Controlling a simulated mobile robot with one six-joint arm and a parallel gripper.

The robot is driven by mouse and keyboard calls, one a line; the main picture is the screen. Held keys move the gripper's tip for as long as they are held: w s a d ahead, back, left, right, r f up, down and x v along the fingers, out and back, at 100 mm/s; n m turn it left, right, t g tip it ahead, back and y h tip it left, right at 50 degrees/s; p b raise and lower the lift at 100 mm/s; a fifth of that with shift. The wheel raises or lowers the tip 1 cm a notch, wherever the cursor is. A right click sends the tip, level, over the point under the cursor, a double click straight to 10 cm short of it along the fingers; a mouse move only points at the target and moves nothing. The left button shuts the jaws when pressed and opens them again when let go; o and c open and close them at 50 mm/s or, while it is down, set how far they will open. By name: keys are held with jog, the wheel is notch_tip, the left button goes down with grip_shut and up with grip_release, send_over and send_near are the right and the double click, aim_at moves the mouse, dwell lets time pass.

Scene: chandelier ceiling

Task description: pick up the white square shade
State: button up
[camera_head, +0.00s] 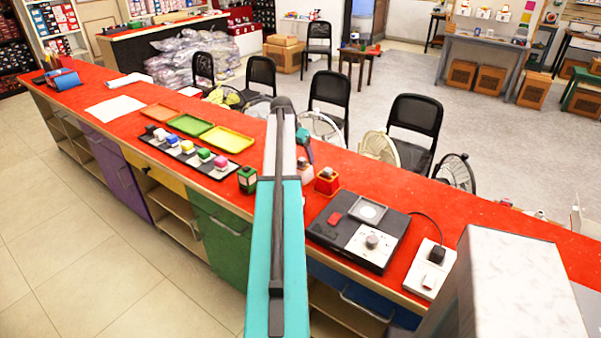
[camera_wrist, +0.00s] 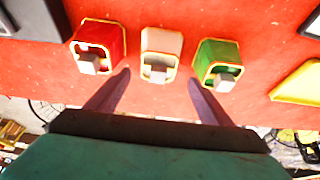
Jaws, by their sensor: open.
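The white square shade (camera_wrist: 162,42) has a gold rim and a small grey block at its near side. It sits on the red counter in the wrist view, between a red square shade (camera_wrist: 97,40) and a green square shade (camera_wrist: 217,58). My gripper (camera_wrist: 160,77) is open and empty, its two fingers pointing toward the white shade, with a fingertip low on either side of it. I cannot tell the height gap. In the head view my arm hides most of my gripper; the green shade (camera_head: 247,179) and red shade (camera_head: 327,182) show on either side of the arm.
The red counter (camera_head: 480,212) holds a black device with a dial (camera_head: 362,232) to the right. A black tray of coloured blocks (camera_head: 188,151) and a yellow tray (camera_head: 226,139) lie to the left. Chairs and fans stand behind the counter.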

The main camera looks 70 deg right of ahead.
aim_at(301, 159)
jog(key=shift+p+x, duration=0.5)
jog(key=shift+x, duration=1.2)
jog(key=c, duration=1.5)
jog(key=shift+r, duration=0.1)
jog(key=shift+r+b, duration=1.35)
jog(key=shift+r, duration=3.55)
